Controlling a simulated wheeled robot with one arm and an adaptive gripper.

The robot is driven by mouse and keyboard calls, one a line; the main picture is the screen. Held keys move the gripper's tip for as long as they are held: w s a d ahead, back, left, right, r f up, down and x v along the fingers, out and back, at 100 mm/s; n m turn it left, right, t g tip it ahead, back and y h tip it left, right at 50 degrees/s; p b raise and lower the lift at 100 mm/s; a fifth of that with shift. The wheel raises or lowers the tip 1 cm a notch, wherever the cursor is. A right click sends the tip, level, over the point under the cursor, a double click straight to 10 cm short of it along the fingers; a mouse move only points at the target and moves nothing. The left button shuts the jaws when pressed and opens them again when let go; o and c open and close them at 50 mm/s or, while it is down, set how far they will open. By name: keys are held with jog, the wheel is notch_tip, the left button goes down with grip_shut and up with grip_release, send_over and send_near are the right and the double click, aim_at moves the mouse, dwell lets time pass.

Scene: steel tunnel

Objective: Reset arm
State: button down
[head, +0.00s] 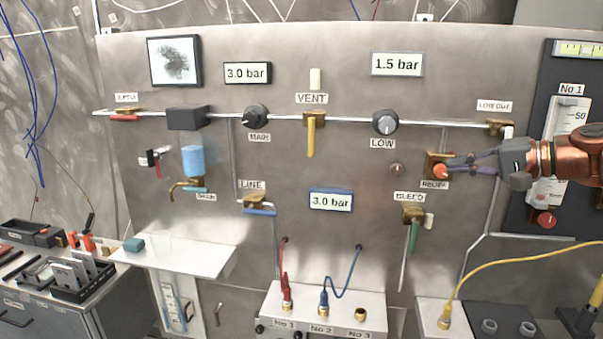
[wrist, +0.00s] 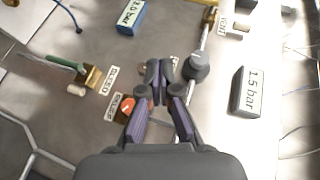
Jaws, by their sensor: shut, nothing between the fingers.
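My gripper (head: 452,166) is at the right of the panel in the head view, reaching in from the right edge on my copper-coloured arm. Its fingers are shut and empty. In the wrist view my gripper (wrist: 160,80) shows its dark fingertips together in front of the panel. The orange relief knob (head: 440,172) is at the fingertips in the head view. In the wrist view the orange knob (wrist: 127,104) shows just left of the fingers. I cannot tell whether the fingers touch it.
The steel panel (head: 330,75) carries the LOW knob (head: 385,122), the yellow VENT handle (head: 311,138) and the green BLEED handle (head: 413,237). Below it are a hose box (head: 340,300) and a yellow hose (head: 520,258). A gauge board (head: 525,120) stands behind my arm.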

jog(key=s+a+f+n+g, duration=0.2)
jog(key=a, duration=0.5)
jog(key=s+a+f+n+g, duration=0.1)
jog(key=s+a+f+g, duration=0.1)
jog(key=a, duration=0.5)
jog(key=s+a+f+n+g+h, duration=0.2)
jog(key=s+a+f+g+h, duration=0.15)
jog(key=s+a+f, duration=0.6)
jog(key=s+d+f+n+g+h, duration=0.1)
jog(key=s+d+f+g+h, duration=0.1)
jog(key=s+f, duration=0.7)
jog(key=s+d+f+n+g+h, duration=0.1)
jog(key=s+d+f+g+h, duration=0.1)
jog(key=s+d+f+h, duration=0.3)
jog(key=s+f, duration=0.4)
jog(key=s, duration=0.4)
jog(key=shift+g, duration=0.25)
